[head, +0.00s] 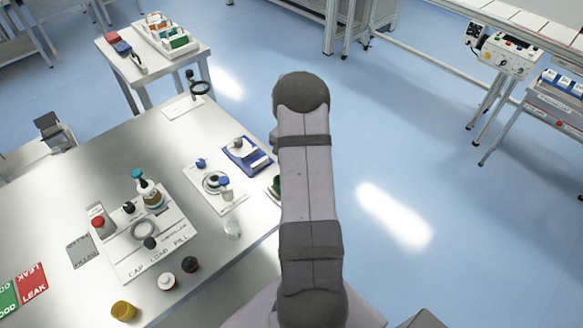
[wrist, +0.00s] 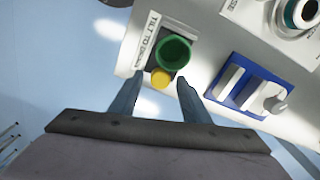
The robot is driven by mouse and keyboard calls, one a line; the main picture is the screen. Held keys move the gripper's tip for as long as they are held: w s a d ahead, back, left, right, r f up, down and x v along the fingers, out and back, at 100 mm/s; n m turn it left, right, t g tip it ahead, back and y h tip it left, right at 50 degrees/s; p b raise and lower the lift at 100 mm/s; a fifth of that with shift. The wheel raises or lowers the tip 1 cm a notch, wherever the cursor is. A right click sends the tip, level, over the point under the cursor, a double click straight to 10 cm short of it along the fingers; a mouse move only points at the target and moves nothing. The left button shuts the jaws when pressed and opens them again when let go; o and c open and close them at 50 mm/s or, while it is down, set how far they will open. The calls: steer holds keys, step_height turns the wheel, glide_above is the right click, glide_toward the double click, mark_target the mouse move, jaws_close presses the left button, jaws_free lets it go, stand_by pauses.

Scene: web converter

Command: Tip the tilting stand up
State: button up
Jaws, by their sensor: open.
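The tilting stand shows in the wrist view as a small dark base with a green round cup (wrist: 173,52) on it and a yellow round part (wrist: 161,77) at its near side. A white label (wrist: 149,38) lies along its left side, with lettering that seems to read "tilt to" something. In the head view only a sliver of the green part (head: 275,185) shows beside my arm. My gripper (wrist: 160,82) is open and empty. Its two fingers appear either side of the yellow part; I cannot tell whether they touch anything. The gripper is hidden in the head view.
A blue tray (wrist: 244,104) with pale blocks and a knob lies right of the stand; it also shows in the head view (head: 236,154). A round fixture on a white plate (head: 200,168) is close by. The table edge and blue floor (head: 450,230) lie beyond the stand.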

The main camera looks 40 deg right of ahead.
steer(key=shift+c, duration=0.3)
jaws_close()
steer(key=shift+a+r, duration=0.15)
steer(key=shift+a+r+h+b, duration=0.2)
steer(key=shift+h+b, duration=0.4)
steer(key=shift+w+a+r+h+b, duration=0.15)
steer(key=shift+a+h+b, duration=0.15)
steer(key=shift+b, duration=0.3)
steer(key=shift+s+a+r+h+b, duration=0.15)
steer(key=shift+h+b, duration=0.25)
steer(key=shift+b, duration=0.2)
steer(key=a+h+b, duration=0.1)
steer(key=b, duration=0.4)
steer(key=a+r+h+b, duration=0.1)
steer(key=h+b, duration=0.1)
steer(key=b, duration=0.3)
steer(key=shift+w+a, duration=0.15)
steer(key=shift+a, duration=0.1)
steer(key=a+r+h+b, duration=0.1)
steer(key=b, duration=0.3)
steer(key=shift+r+h, duration=0.15)
steer(key=shift+h, duration=0.15)
